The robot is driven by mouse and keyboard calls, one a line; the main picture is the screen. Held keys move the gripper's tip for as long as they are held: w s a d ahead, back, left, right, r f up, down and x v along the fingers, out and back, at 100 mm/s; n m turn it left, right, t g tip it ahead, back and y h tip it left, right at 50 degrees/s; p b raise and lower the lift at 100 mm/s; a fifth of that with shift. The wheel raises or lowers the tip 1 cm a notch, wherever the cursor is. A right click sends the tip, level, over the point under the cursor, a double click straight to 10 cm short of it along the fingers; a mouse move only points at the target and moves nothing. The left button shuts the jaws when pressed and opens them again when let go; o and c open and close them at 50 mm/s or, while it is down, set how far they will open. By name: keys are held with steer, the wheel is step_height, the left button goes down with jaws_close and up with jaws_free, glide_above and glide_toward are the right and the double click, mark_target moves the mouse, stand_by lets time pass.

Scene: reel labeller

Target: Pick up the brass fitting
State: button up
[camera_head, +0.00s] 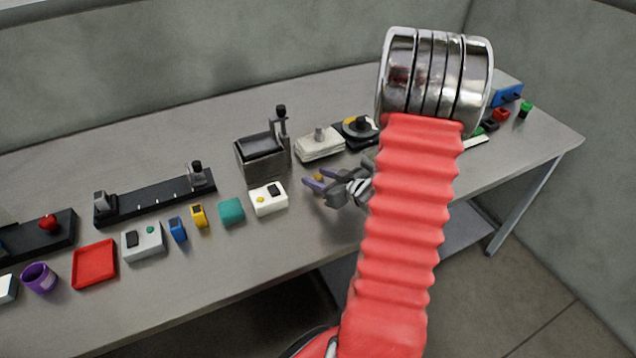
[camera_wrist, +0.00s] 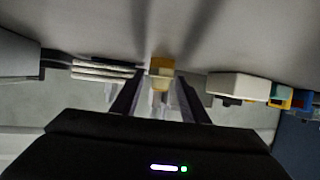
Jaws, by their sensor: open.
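The brass fitting (camera_wrist: 161,68) is a small yellow-gold piece on the grey bench. In the wrist view it sits just beyond and between the two dark fingers of my gripper (camera_wrist: 160,93). In the head view the fitting (camera_head: 319,177) is a small gold spot by the fingertips of my gripper (camera_head: 317,190), partly hidden by a finger. My gripper is open and low over the bench. I cannot tell whether a finger touches the fitting.
A stack of pale labels or sheets (camera_head: 320,145) and a grey dispenser (camera_head: 262,155) stand behind. My red arm hides part of the bench to the right.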

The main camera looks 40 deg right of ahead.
mark_target(319, 176)
steer(key=shift+c, duration=0.2)
steer(key=c, duration=0.9)
steer(key=shift+c, duration=0.2)
steer(key=shift+r, duration=0.2)
jaws_close()
steer(key=shift+r, duration=4.8)
